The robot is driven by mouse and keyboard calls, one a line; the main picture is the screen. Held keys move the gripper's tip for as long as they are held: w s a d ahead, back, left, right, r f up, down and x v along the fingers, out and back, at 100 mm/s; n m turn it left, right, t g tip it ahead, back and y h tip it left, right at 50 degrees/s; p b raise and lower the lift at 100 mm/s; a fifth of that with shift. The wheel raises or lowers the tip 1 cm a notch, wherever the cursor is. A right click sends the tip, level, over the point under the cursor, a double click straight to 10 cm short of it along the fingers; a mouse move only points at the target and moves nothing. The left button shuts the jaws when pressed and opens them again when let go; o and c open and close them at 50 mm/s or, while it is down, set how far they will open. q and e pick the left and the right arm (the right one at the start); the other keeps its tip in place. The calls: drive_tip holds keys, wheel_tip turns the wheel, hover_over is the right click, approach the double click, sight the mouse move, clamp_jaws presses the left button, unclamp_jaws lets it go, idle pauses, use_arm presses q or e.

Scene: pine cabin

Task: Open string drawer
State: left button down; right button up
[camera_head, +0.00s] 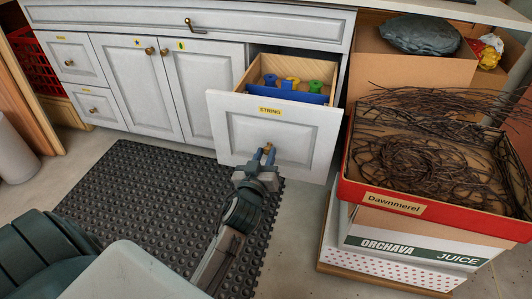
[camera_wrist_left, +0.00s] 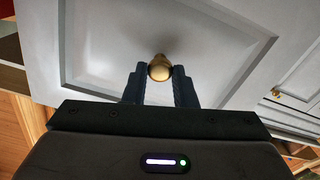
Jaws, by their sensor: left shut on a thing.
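The string drawer (camera_head: 236,117) is a white panelled drawer with a yellow "STRING" label (camera_head: 270,111). It stands pulled out from the cabinet, with its wooden inside showing. Blue, yellow and green spools (camera_head: 289,83) and a blue item lie in it. My left gripper (camera_head: 266,155) is at the drawer front, shut on its brass knob (camera_wrist_left: 160,68). The left wrist view shows one finger on each side of the knob. My right gripper is not in view.
White cabinet doors (camera_head: 165,75) and smaller drawers (camera_head: 75,60) are at the left. A red box of dark twigs (camera_head: 360,183) on stacked cartons stands close to the drawer's right. A black rubber mat (camera_head: 130,195) covers floor in front.

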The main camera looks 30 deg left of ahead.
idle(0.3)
use_arm(q)
drive_tip(key=c, duration=1.2)
unclamp_jaws()
drive_tip(key=shift+s, duration=0.1)
drive_tip(key=p+v, duration=0.1)
drive_tip(key=v, duration=0.9)
drive_tip(key=shift+s+d, duration=0.1)
drive_tip(key=shift+s, duration=0.25)
